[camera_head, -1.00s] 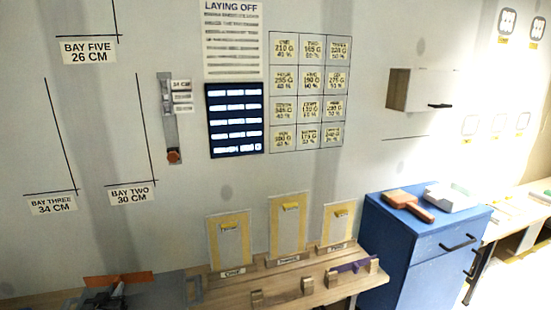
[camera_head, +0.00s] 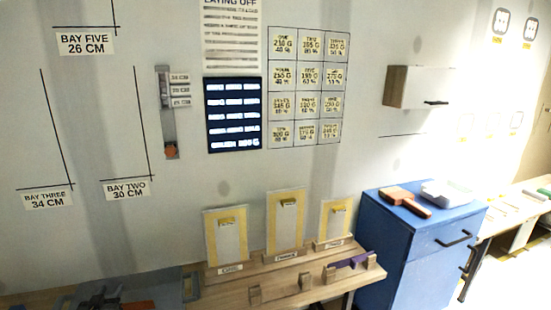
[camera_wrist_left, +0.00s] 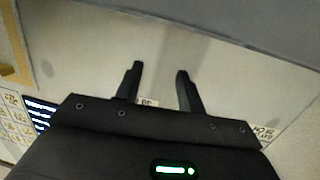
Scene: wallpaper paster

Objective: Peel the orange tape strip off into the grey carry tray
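My left gripper (camera_head: 100,298) is at the bottom left of the head view, dark, low over the grey carry tray (camera_head: 191,287). In the left wrist view the left gripper (camera_wrist_left: 159,73) has its two black fingers apart with nothing visible between them. A small orange piece (camera_head: 138,305), which looks like the tape strip, shows just right of the gripper at the lower picture edge. It is largely cut off, and I cannot tell whether it touches the tray floor. My right gripper is not in view.
Several yellow-edged panels (camera_head: 285,222) stand on a wooden bench (camera_head: 225,287) right of the tray. A blue cabinet (camera_head: 400,245) with a brown-handled tool (camera_head: 405,201) and a white box (camera_head: 447,192) stands farther right. The wall carries a dark screen (camera_head: 234,115).

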